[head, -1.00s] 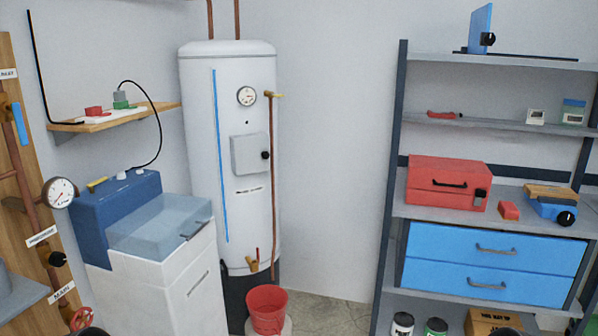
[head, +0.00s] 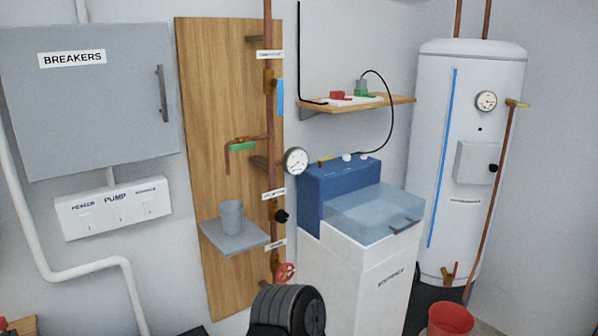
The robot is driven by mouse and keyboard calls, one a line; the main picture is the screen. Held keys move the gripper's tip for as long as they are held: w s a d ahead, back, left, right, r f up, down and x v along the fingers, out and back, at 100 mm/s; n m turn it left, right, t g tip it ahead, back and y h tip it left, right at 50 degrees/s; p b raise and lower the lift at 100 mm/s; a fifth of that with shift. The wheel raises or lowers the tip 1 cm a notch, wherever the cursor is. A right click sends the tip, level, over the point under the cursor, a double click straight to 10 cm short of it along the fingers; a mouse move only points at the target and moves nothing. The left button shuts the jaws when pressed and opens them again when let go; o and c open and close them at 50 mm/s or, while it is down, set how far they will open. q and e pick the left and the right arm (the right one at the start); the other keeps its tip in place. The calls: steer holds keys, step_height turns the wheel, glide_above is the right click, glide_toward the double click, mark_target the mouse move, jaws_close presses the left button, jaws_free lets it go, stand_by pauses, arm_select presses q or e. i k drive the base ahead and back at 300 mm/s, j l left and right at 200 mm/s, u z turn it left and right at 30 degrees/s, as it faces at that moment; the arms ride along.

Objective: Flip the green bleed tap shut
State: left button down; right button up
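The green bleed tap (head: 242,146) is a small green lever on a short copper side branch of the vertical pipe (head: 268,150), in front of a wooden board. The lever lies roughly level, along the branch, whose open end bends down at its left. A grey cup (head: 232,217) stands on a small grey shelf (head: 240,238) below the branch. Neither of my grippers is in view.
A blue lever (head: 280,97), a round gauge (head: 296,161), a black knob (head: 281,216) and a red wheel valve (head: 285,272) sit along the same pipe. A grey breaker cabinet (head: 90,110) is left, a blue-and-white softener unit (head: 355,255) right. A dark ribbed round thing (head: 287,310) is in front.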

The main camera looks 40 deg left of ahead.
mark_target(248, 144)
steer(key=u, duration=1.55)
